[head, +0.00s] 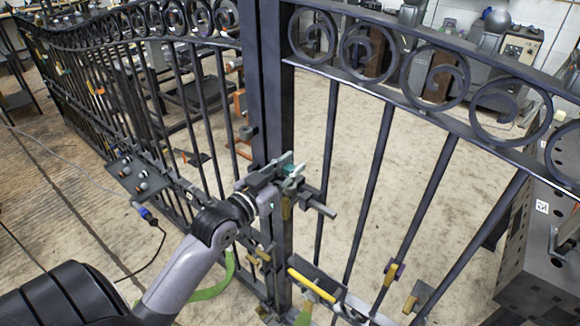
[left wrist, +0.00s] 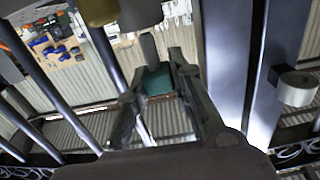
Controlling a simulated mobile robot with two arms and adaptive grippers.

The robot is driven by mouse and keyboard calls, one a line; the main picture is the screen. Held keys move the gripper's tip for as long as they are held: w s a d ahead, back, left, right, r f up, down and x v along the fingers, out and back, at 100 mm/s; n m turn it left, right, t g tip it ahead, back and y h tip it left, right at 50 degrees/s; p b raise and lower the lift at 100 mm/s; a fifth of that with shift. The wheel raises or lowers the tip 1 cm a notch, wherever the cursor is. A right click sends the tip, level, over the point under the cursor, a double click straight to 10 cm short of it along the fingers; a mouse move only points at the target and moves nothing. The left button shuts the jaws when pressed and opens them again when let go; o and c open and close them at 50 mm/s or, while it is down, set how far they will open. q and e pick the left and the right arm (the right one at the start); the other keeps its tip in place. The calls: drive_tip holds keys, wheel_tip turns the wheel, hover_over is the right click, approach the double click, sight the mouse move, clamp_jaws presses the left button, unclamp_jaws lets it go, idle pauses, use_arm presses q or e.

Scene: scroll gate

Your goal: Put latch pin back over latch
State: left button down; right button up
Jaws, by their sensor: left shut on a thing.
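My left gripper (head: 288,172) is at the latch side of the dark gate, beside the thick post. It is shut on a small teal and grey piece, which looks like the latch pin (head: 297,169). In the left wrist view the teal part (left wrist: 156,80) sits between the fingers, with a grey rod above it. The latch (head: 318,204) appears as a grey bar sticking out to the right, just below the gripper. Whether the pin touches the latch is hidden by the fingers. My right gripper is not in view.
The thick gate post (head: 268,90) stands close behind the gripper. Gate bars with scrolls (head: 372,50) run along the top right. A small shelf with a yellow-handled tool (head: 312,286) is below. A perforated grey cabinet (head: 545,230) stands at right.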

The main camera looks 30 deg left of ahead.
use_arm(q)
drive_tip(key=shift+f+b, duration=0.65)
drive_tip(key=shift+f, duration=0.7)
idle(0.4)
drive_tip(key=c, duration=1.3)
unclamp_jaws()
drive_tip(key=shift+c, duration=0.2)
drive_tip(key=s, duration=1.2)
drive_tip(key=shift+a, duration=0.45)
